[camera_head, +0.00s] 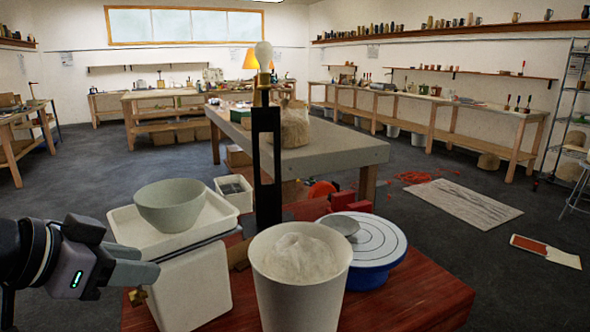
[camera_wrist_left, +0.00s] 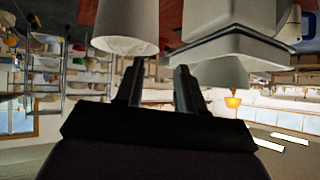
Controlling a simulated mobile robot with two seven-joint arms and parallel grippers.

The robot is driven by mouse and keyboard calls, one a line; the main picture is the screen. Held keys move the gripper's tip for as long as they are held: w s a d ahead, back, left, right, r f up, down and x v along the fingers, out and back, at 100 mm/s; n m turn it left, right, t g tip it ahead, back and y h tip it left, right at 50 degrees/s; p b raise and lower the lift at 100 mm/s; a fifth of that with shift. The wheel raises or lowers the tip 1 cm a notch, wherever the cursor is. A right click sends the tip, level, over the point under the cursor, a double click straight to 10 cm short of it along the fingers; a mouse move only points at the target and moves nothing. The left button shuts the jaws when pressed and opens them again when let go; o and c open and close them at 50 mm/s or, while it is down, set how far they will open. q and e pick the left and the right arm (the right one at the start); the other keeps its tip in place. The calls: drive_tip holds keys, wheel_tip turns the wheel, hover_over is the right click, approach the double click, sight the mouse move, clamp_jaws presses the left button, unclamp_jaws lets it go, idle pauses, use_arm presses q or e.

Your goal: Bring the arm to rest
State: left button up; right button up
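My left gripper (camera_head: 142,262) comes in from the left edge in the head view, beside the white box-like stand that bears a grey-green bowl. In the left wrist view its two fingers (camera_wrist_left: 160,68) are apart with nothing held between them. A bulb (camera_head: 263,54) sits on top of a dark upright post (camera_head: 266,150) behind the white bucket, well away from the gripper. My right gripper is in neither view.
A red table carries a white bucket (camera_head: 300,300), a blue-rimmed turntable (camera_head: 375,262) and the grey-green bowl (camera_head: 170,204) on a white tray. A grey worktable (camera_head: 335,150) stands behind.

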use_arm(q)
drive_tip(key=s+f+n+g+y, duration=0.1)
drive_tip(key=s+f, duration=0.3)
drive_tip(key=f, duration=0.4)
drive_tip(key=s+d+f+n+g+y, duration=0.1)
drive_tip(key=s+f, duration=0.2)
drive_tip(key=f, duration=0.6)
drive_tip(key=s+f+n+g+y, duration=0.15)
drive_tip(key=s+f, duration=0.25)
drive_tip(key=f, duration=0.4)
drive_tip(key=s+a+f+n+g+y, duration=0.2)
drive_tip(key=s+f, duration=0.4)
drive_tip(key=s, duration=0.4)
drive_tip(key=w+d+f+t+h+b, duration=0.2)
drive_tip(key=w+f+t, duration=0.4)
drive_tip(key=f, duration=0.6)
drive_tip(key=shift+w+d+m+t+b, duration=0.3)
drive_tip(key=shift+w+m+t+b, duration=0.05)
drive_tip(key=shift+t+b, duration=0.1)
